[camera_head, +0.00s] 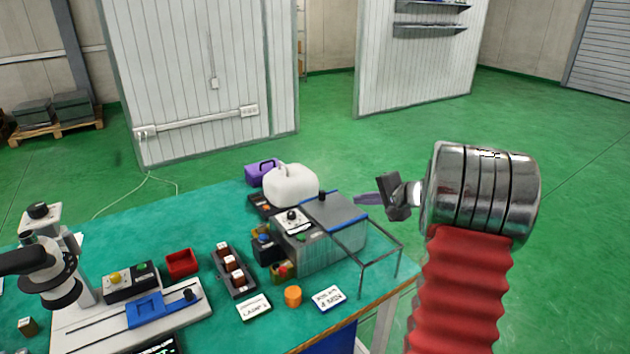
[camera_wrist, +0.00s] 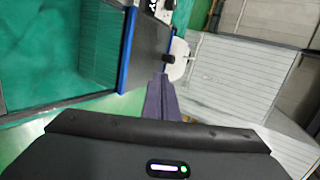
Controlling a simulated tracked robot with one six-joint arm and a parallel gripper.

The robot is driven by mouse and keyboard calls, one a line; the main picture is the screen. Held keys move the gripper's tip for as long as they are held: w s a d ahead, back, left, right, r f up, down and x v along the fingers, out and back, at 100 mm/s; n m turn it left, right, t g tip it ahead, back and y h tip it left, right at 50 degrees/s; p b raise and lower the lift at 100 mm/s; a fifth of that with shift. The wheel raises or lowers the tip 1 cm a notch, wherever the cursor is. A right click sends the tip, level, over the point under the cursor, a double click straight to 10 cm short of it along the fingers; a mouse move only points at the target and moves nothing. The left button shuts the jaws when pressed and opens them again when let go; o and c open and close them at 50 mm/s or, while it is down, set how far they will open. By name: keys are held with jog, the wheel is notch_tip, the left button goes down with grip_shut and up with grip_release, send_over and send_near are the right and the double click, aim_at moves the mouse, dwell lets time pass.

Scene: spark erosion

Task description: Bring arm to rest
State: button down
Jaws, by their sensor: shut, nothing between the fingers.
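My gripper (camera_head: 368,198) is at the end of my arm, beyond the table's right edge and just right of the grey machine box. Its fingers point left in the head view, and they are shut with nothing between them. In the wrist view the dark fingers (camera_wrist: 162,98) show in the middle, close together. My arm with its red bellows and metal cylinder rises at the right of the head view.
A grey box with a blue edge (camera_head: 336,215) and a wire-like frame (camera_head: 372,248) stand at the right end of the green table (camera_head: 150,215). A white rounded container (camera_head: 291,185) and a purple box (camera_head: 262,172) stand behind. An orange cylinder (camera_head: 293,296) sits in front. The floor right of the table is clear.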

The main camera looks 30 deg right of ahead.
jog(key=s+a+r+n+g+y, duration=0.1)
jog(key=s+a+r+n+g, duration=0.15)
jog(key=a, duration=0.75)
jog(key=s+a+r+n+g, duration=0.1)
jog(key=s+a+r+n, duration=0.15)
jog(key=a, duration=0.65)
jog(key=s+a+r+n+g+y, duration=0.1)
jog(key=s+a+r+n, duration=0.2)
jog(key=a, duration=0.7)
jog(key=s+a+n+g+h, duration=0.1)
jog(key=s+a+n, duration=0.3)
jog(key=s, duration=0.7)
jog(key=s+a+f+n+h, duration=0.1)
jog(key=s+a+n+h, duration=0.2)
jog(key=s+a, duration=0.3)
jog(key=s, duration=0.5)
jog(key=shift+a+f+n+g, duration=0.2)
jog(key=shift+f+n+g, duration=0.05)
jog(key=shift+n+g, duration=0.15)
